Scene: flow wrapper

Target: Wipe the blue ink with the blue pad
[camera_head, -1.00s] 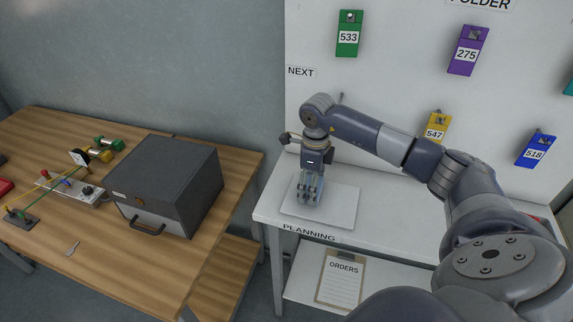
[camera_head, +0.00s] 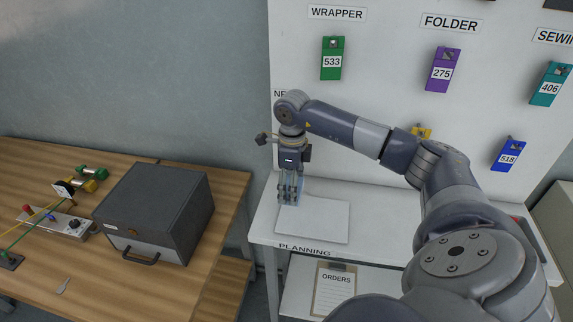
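My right arm comes in from the right. Its gripper (camera_head: 290,195) points down at the back-left part of a white sheet or board (camera_head: 320,222) on the white planning table. The fingers have a bluish-grey tint, and I cannot tell whether they are closed or whether a blue pad is between them. I cannot tell whether the fingertips touch the sheet. No blue ink mark can be made out on the visible part of the sheet. My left gripper is not in view.
A white panel (camera_head: 390,105) with numbered coloured holders stands behind the table. An orders clipboard (camera_head: 335,290) lies on the lower shelf. A wooden table (camera_head: 110,278) at left holds a dark grey box (camera_head: 155,205) and small tools. A gap separates the two tables.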

